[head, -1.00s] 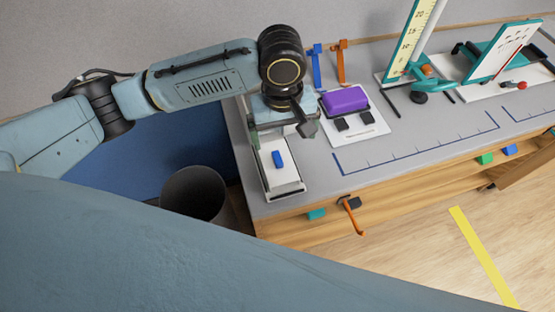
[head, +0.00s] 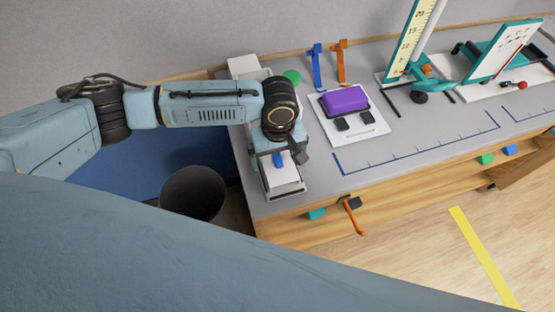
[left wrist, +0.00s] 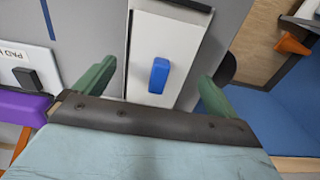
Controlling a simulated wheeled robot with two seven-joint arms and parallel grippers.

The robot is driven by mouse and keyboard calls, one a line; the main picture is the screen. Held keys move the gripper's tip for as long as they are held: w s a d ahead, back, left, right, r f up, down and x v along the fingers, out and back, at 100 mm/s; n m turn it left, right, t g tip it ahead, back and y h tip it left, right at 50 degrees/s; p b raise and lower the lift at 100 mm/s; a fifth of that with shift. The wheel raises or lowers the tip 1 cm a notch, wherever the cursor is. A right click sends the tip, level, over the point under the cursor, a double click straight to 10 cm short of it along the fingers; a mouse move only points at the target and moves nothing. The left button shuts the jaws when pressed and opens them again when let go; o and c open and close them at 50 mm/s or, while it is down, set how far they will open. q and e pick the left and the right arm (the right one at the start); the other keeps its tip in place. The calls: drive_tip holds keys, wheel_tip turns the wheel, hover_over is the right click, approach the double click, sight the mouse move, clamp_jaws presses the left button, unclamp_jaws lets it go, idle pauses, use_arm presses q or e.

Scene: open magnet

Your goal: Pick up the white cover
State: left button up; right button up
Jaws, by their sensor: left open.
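The white cover (head: 284,181) lies on a long pale box at the left end of the grey bench. A blue handle (head: 278,159) stands up from it. In the left wrist view the white cover (left wrist: 172,35) runs up the picture, with its blue handle (left wrist: 158,75) near the middle. My left gripper (left wrist: 155,84) is open, with one green finger on either side of the handle and a gap to both. In the head view my left gripper (head: 277,161) is above the cover and hides part of it. My right gripper is not in view.
A white plate with a purple block (head: 345,99) and dark pads lies to the right. Blue (head: 317,68) and orange (head: 341,62) stands are behind it. A dark bin (head: 193,196) stands left of the bench. A green disc (head: 292,76) lies at the back.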

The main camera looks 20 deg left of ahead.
use_arm(q)
drive_tip(key=shift+d+f, duration=0.1)
drive_tip(key=shift+f, duration=0.8)
drive_tip(key=shift+c, duration=0.5)
drive_tip(key=c, duration=0.9)
drive_tip(key=shift+c, duration=0.2)
drive_tip(key=shift+r, duration=0.15)
